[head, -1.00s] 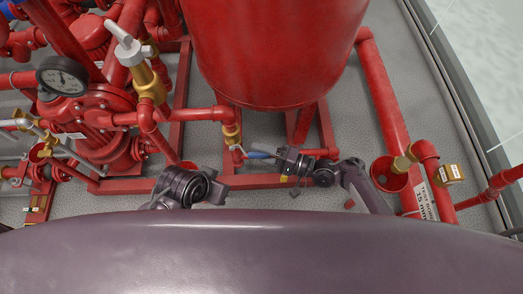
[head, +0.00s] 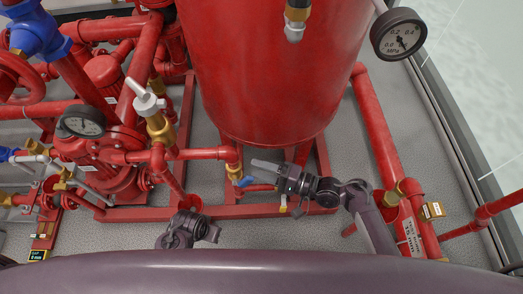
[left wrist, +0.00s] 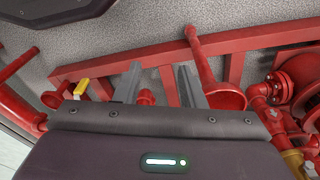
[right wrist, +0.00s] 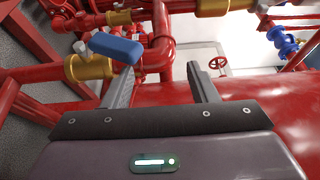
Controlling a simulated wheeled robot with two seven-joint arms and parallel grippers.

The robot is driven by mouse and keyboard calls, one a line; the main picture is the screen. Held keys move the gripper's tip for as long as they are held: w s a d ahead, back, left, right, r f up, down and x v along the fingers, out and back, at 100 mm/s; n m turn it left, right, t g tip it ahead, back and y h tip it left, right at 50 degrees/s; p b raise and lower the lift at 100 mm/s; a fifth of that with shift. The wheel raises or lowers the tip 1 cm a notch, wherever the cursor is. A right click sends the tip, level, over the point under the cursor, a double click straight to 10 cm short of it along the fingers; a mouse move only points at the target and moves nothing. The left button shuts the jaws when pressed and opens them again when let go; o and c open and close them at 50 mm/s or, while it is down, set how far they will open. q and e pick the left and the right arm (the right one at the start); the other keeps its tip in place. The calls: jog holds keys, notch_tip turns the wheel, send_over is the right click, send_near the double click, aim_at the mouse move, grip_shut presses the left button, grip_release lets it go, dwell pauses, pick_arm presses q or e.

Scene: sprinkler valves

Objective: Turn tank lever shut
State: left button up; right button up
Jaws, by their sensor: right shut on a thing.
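The tank lever, a short blue handle (head: 244,182), sits on a brass valve (head: 232,160) low at the left front of the big red tank (head: 268,80). The right wrist view shows the blue handle (right wrist: 117,48) by the left fingertip, with its brass valve (right wrist: 89,67) behind. My left gripper (left wrist: 158,85) is open and empty, above the floor and red frame; in the head view my left wrist is left of the lever.
Red pipes and a red base frame (head: 130,212) surround the valve. A brass valve with a grey lever (head: 150,105) and a gauge (head: 82,124) stand left. Another gauge (head: 398,36) is upper right. Grey floor (head: 110,240) is free in front of the frame.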

pick_arm(q)
jog(key=s+a+f+p, duration=0.2)
jog(key=s+f+p, duration=0.1)
jog(key=f, duration=0.5)
jog(key=shift+s+a+f+n, duration=0.25)
jog(key=shift+s+a+n, duration=0.1)
jog(key=shift+s, duration=0.1)
pick_arm(e)
notch_tip(320, 180, up, 8)
jog(key=shift+s+r, duration=0.2)
jog(key=shift+c, duration=0.3)
